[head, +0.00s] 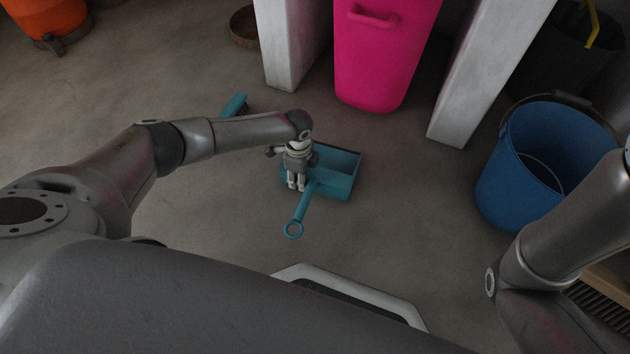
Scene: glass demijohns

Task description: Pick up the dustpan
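A teal dustpan (338,186) lies on the floor near the middle of the head view. Its handle (302,212) points toward me and ends in a ring. My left gripper (296,186) points down over the dustpan's left side, beside the start of the handle. Its two fingers look close together, and I cannot tell whether they are apart or touch the dustpan. The gripper and wrist hide part of the pan's left side. My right arm comes in at the right edge, and its gripper is out of view.
A teal brush-like piece (234,105) lies behind my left forearm. A blue bucket (545,165) stands at the right. A pink container (385,55) stands between two pale uprights (290,45) at the back. An orange object (45,18) is far left. Floor left of the dustpan is clear.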

